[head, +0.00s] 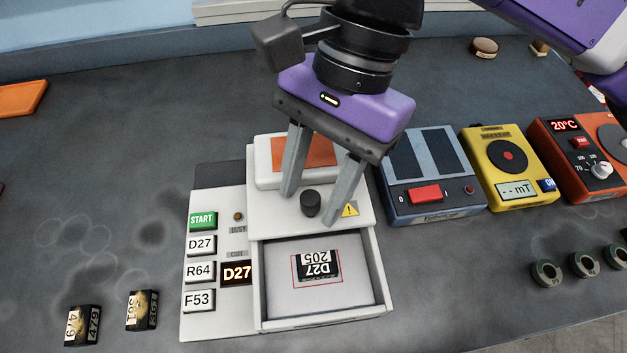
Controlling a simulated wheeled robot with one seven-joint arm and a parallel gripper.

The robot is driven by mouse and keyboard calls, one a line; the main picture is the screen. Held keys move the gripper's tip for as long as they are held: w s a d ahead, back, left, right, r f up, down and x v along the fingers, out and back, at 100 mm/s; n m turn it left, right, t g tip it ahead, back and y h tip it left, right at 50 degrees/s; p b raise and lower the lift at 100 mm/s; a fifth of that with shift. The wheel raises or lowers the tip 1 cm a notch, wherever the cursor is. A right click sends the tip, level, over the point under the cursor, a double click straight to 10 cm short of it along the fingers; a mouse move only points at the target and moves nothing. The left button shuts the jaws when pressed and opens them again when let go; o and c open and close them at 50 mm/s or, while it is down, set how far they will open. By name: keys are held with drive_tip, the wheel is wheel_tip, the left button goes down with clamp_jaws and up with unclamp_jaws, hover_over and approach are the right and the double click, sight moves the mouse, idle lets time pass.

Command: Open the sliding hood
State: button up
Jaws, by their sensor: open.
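The white sliding hood (275,215) bears a black knob (310,204) and a yellow warning sticker. It sits toward the back of the white device (215,325), and the front compartment (283,300) is uncovered. I cannot tell whether either finger touches the knob or how high the tips are.
The device's left panel has a green START button (202,220) and a lit D27 display (237,272). Two dark blocks (83,325) (141,310) lie at front left. A blue-grey box (432,172), yellow meter (510,163) and orange-red unit (570,155) stand right.

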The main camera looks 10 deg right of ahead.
sight(328, 192)
drive_tip(key=v, duration=0.7)
drive_tip(key=shift+r, duration=0.4)
drive_tip(key=shift+d, duration=0.1)
